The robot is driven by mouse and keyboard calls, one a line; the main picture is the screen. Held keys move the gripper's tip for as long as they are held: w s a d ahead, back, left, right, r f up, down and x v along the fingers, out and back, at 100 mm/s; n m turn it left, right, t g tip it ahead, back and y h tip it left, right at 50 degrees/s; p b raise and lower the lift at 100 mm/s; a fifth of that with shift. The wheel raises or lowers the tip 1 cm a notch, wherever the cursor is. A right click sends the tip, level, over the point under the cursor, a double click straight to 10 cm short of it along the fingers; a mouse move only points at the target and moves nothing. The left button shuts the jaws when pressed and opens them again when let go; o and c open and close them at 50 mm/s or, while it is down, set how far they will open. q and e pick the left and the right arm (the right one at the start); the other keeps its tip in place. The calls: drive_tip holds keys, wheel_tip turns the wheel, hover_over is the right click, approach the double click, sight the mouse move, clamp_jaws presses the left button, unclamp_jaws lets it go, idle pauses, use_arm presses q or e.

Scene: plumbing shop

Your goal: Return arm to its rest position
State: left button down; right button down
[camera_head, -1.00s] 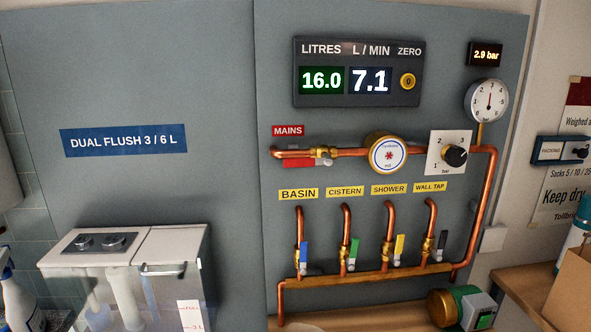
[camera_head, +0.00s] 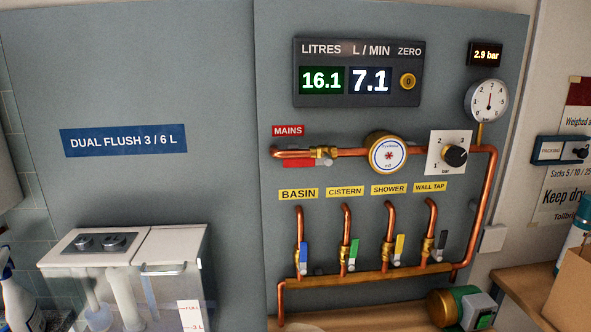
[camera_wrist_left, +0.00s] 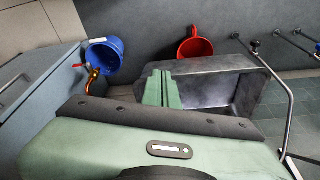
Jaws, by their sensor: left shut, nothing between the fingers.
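My left gripper (camera_wrist_left: 162,90) shows in the left wrist view, its two green fingers together with nothing between them. It hangs in front of a dark grey trough or sink (camera_wrist_left: 222,85), apart from it as far as I can tell. Neither gripper shows in the head view, and my right gripper is in no frame.
A blue bucket (camera_wrist_left: 106,58) by a brass tap and a red bucket (camera_wrist_left: 194,48) lie beyond my left gripper. The head view shows copper pipework (camera_head: 385,276) with levers, a flow display (camera_head: 357,72) reading 16.1 and 7.1, and a cistern (camera_head: 165,247).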

use_arm(q)
drive_tip(key=s+a+f+g, duration=0.1)
drive_tip(key=s+f, duration=0.9)
drive_tip(key=f, duration=0.3)
drive_tip(key=s+a+f, duration=0.2)
drive_tip(key=s+f, duration=0.7)
drive_tip(key=f, duration=0.4)
drive_tip(key=shift+s+a+g, duration=0.2)
drive_tip(key=shift+s+g, duration=0.15)
drive_tip(key=shift+g, duration=0.05)
drive_tip(key=shift+f, duration=0.1)
